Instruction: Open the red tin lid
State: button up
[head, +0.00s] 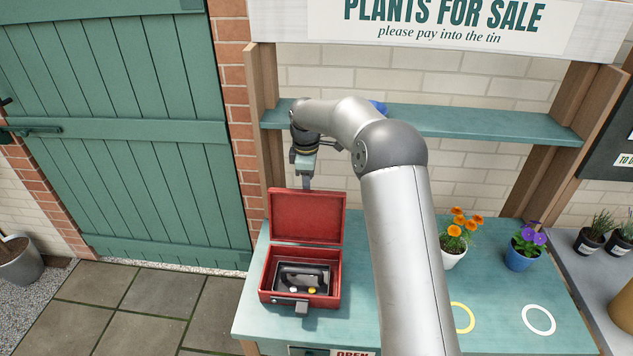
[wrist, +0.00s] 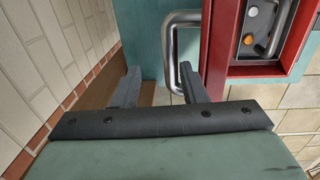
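The red tin (head: 272,297) stands on the teal bench. Its lid (head: 306,217) is raised, standing roughly upright at the back, so the inside shows. A dark tray (head: 290,268) with a few coins is inside. My gripper (head: 305,183) is just behind and above the lid's top edge. In the wrist view my gripper (wrist: 159,70) has its fingers apart with nothing held. The lid's red edge (wrist: 219,55) runs beside the right finger. A silver handle loop (wrist: 172,50) shows beyond the fingertips, left of the lid; whether a finger touches it I cannot tell.
An orange-flowered white pot (head: 454,256) and a purple-flowered blue pot (head: 522,257) stand on the bench to the right, near a yellow ring (head: 469,318) and a white ring (head: 538,320). A teal shelf (head: 470,122) spans the back. A wooden post (head: 266,115) rises left of my gripper.

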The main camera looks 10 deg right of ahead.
jog(key=s+r, duration=0.1)
jog(key=r, duration=0.1)
jog(key=s+r, duration=0.3)
jog(key=r, duration=0.1)
jog(key=shift+s+d, duration=0.2)
jog(key=shift+s, duration=0.15)
jog(key=s+r+b, duration=0.2)
jog(key=s+r, duration=0.2)
jog(key=s, duration=0.5)
jog(key=shift+d, duration=0.3)
jog(key=shift+s, duration=0.1)
jog(key=s+d+f+m+b, duration=0.1)
jog(key=s+m, duration=0.6)
jog(key=s, duration=0.8)
jog(key=s+d+f+m+b, duration=0.1)
jog(key=s+d+f+m, duration=0.2)
jog(key=s, duration=1.1)
notch_tip(320, 180, down, 3)
jog(key=m, duration=0.5)
jog(key=shift+s+d+f, duration=0.2)
jog(key=shift+s+d, duration=0.15)
jog(key=shift+d, duration=0.05)
